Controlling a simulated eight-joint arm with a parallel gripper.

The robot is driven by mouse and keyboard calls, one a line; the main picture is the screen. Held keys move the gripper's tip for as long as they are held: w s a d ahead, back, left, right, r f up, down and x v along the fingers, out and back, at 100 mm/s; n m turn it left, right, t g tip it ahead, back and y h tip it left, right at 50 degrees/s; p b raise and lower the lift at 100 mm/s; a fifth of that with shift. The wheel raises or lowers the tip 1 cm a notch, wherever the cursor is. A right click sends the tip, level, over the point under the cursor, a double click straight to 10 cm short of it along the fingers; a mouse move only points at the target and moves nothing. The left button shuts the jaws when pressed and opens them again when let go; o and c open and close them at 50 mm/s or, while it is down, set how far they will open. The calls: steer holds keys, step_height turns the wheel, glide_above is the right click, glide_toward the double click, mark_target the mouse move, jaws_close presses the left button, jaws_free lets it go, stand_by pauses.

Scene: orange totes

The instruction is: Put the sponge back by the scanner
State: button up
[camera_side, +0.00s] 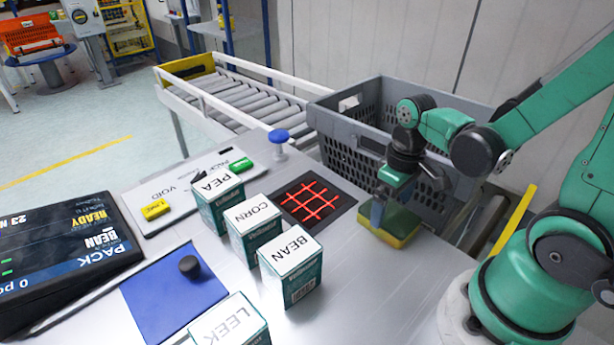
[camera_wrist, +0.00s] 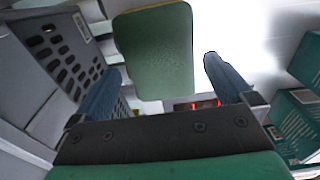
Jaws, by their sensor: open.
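The sponge (camera_side: 401,226), green on top and yellow below, lies on the metal table in front of the grey crate. In the wrist view the sponge (camera_wrist: 155,45) shows between and beyond the two blue fingertips. My gripper (camera_side: 383,208) is open and low over the sponge's left part, pointing down; in the wrist view my gripper (camera_wrist: 162,68) has gaps on both sides of the sponge. I cannot tell how far down the fingers reach beside it. The scanner (camera_side: 313,201), a dark window with a red glowing grid, is set in the table left of the sponge.
PEA (camera_side: 218,203), CORN (camera_side: 253,232), BEAN (camera_side: 291,268) and LEEK (camera_side: 232,325) boxes stand left and in front of the scanner. The grey crate (camera_side: 345,150) and roller conveyor (camera_side: 235,95) are behind. A blue pad (camera_side: 150,310) and button panel (camera_side: 180,198) lie left.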

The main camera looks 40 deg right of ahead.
mark_target(390, 214)
step_height(390, 214, up, 10)
steer(key=w+a+t, duration=0.4)
steer(key=a+t, duration=0.1)
steer(key=t, duration=0.2)
steer(key=shift+w+a+r, duration=0.25)
steer(key=shift+w, duration=0.1)
